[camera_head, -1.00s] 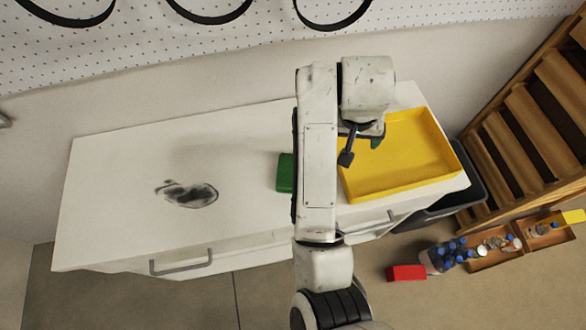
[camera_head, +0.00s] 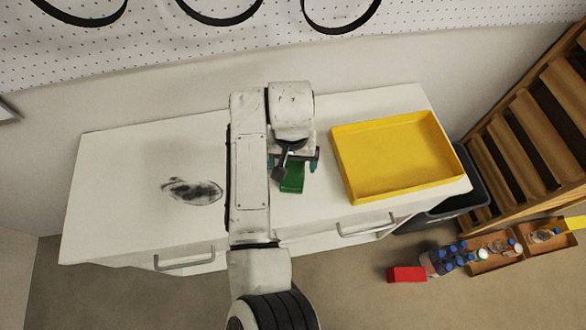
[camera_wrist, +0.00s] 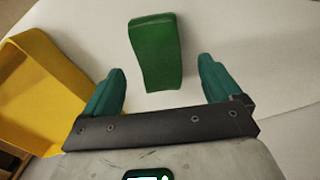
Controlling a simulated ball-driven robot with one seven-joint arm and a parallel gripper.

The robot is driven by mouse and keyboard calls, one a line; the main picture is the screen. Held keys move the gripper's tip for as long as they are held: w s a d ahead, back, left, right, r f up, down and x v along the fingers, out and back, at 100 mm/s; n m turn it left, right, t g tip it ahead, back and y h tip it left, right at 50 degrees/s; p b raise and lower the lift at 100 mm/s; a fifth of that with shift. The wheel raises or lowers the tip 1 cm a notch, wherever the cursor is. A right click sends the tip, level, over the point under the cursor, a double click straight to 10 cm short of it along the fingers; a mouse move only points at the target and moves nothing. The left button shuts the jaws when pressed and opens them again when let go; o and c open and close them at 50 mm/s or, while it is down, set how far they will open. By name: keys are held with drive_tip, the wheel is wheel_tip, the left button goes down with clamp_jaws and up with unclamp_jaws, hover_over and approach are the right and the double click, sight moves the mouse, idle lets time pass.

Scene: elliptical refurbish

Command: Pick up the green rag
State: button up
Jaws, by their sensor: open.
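The green rag (camera_head: 292,181) lies on the white cabinet top, left of the yellow tray, and looks like a small folded block. In the wrist view the rag (camera_wrist: 156,50) lies ahead of the fingertips, roughly midway between them. My gripper (camera_head: 294,160) is above the cabinet at the rag's far end and partly covers it in the head view. In the wrist view my gripper (camera_wrist: 162,80) has its two teal fingers spread wide with nothing between them. I cannot tell its exact height above the rag.
A yellow tray (camera_head: 350,190) stands on the cabinet (camera_head: 120,160) to the right, empty. A dark smudge (camera_head: 192,191) marks the cabinet top at left. A dark bin (camera_head: 465,190), a red box (camera_head: 406,274) and wooden shelving (camera_head: 520,120) are off to the right.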

sight(293, 169)
drive_tip(key=shift+d+f, duration=0.15)
drive_tip(key=shift+f, duration=1.8)
drive_tip(key=shift+c, duration=0.3)
drive_tip(key=c, duration=1)
drive_tip(key=shift+r, duration=0.1)
drive_tip(key=shift+r, duration=0.5)
drive_tip(key=r, duration=0.2)
drive_tip(key=shift+s+r+b, duration=0.2)
drive_tip(key=shift+r+b, duration=0.1)
drive_tip(key=s+d+r+p, duration=0.1)
drive_tip(key=s+d+r, duration=0.1)
drive_tip(key=s+r, duration=0.7)
drive_tip(key=s, duration=0.4)
drive_tip(key=shift+s+r, duration=0.15)
drive_tip(key=shift+s, duration=0.05)
